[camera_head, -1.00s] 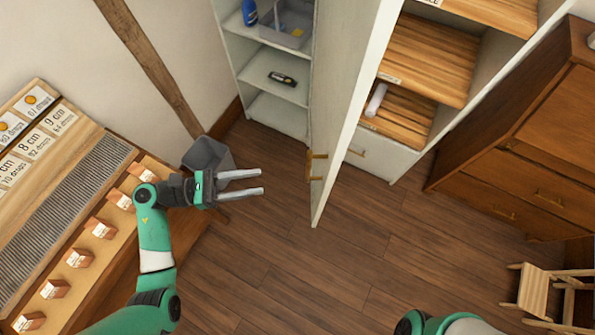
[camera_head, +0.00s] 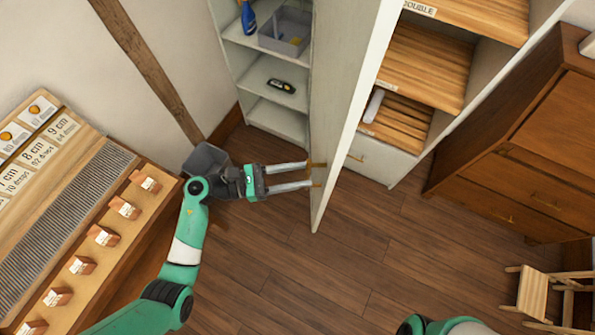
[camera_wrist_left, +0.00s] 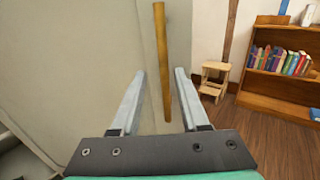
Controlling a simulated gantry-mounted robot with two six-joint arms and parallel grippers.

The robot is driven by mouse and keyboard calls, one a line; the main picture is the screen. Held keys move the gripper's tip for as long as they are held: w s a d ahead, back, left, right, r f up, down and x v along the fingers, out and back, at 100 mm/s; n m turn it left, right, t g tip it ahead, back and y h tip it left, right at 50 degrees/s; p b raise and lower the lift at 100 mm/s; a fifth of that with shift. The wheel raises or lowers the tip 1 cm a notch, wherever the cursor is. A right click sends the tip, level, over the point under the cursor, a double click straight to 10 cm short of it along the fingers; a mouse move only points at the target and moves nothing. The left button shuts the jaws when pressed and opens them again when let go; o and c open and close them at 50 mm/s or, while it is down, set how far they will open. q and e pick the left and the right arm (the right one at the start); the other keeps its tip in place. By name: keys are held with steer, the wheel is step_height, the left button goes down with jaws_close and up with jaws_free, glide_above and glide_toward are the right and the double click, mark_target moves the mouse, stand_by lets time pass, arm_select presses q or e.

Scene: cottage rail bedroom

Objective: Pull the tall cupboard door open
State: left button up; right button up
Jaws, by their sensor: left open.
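The tall cupboard's pale door (camera_head: 345,120) stands swung out from the cupboard, with the shelves behind it showing. Its brass bar handle (camera_wrist_left: 161,60) is upright in the left wrist view, between the two finger tips. In the head view, my left gripper (camera_head: 312,174) is at the door's edge by the handle, with its fingers apart. The jaws are open around the handle and not closed on it. Only a link of my right arm shows at the bottom edge; its gripper is out of view.
The cupboard shelves hold a blue bottle (camera_head: 248,17), a grey bin (camera_head: 287,32) and a dark tool (camera_head: 281,86). A grey bucket (camera_head: 205,158) stands on the floor behind my left wrist. A workbench (camera_head: 150,240) is at left. The floor in front of the door is clear.

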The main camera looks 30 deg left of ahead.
arm_select(q)
steer(key=shift+f, duration=0.1)
jaws_close()
steer(key=shift+f, duration=0.15)
stand_by(1.2)
